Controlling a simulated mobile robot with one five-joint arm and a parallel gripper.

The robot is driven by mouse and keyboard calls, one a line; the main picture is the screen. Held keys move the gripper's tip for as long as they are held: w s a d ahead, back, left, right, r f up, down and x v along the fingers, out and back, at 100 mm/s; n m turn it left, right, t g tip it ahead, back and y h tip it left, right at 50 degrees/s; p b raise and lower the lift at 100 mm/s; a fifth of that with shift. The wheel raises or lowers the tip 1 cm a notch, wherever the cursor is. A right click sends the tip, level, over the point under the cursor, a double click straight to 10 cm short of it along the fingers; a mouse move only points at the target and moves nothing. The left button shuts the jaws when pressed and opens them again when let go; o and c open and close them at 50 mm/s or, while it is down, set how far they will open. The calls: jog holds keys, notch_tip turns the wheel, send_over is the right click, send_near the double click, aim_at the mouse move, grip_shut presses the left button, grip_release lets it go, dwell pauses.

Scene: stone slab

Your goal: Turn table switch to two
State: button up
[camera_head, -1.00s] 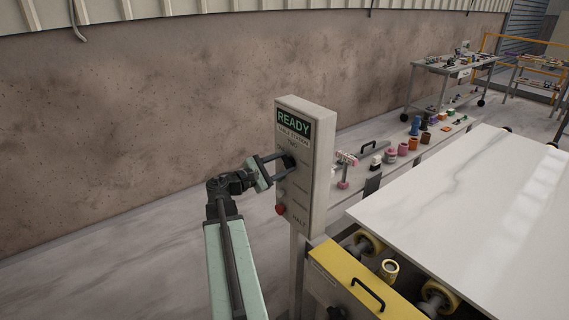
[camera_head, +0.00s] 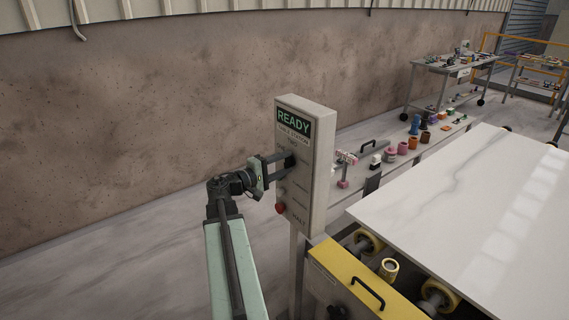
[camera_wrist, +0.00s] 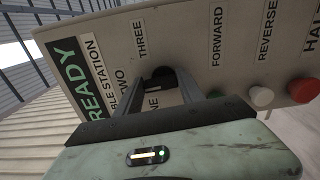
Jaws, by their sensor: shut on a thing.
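The control box (camera_head: 318,185) stands upright on a post, with a green READY display at its top; the display also shows in the wrist view (camera_wrist: 77,78). The table switch (camera_wrist: 160,77) is a dark round knob below the display, with the labels TWO (camera_wrist: 122,81), THREE (camera_wrist: 141,42) and a partly covered ONE around it. My gripper (camera_head: 286,161) reaches the box from the left, and its fingers (camera_wrist: 158,88) are shut on the knob from both sides. The hand appears rolled relative to the panel. The fingers hide part of the knob, and I cannot tell its exact pointing.
A white FORWARD button (camera_wrist: 217,94), a white REVERSE button (camera_wrist: 261,97) and a red HALT button (camera_wrist: 303,90) sit lower on the panel. A stone slab (camera_head: 490,205) lies at right beside a yellow rail (camera_head: 345,278). Floor left of the box is clear.

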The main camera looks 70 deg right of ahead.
jog(key=shift+s+a+f+m, duration=0.1)
jog(key=shift+s+f+m, duration=0.05)
jog(key=shift+m, duration=0.35)
jog(key=o, duration=1.4)
jog(key=shift+c, duration=0.2)
jog(key=v, duration=0.7)
jog(key=shift+w+a, duration=0.25)
jog(key=shift+a, duration=0.05)
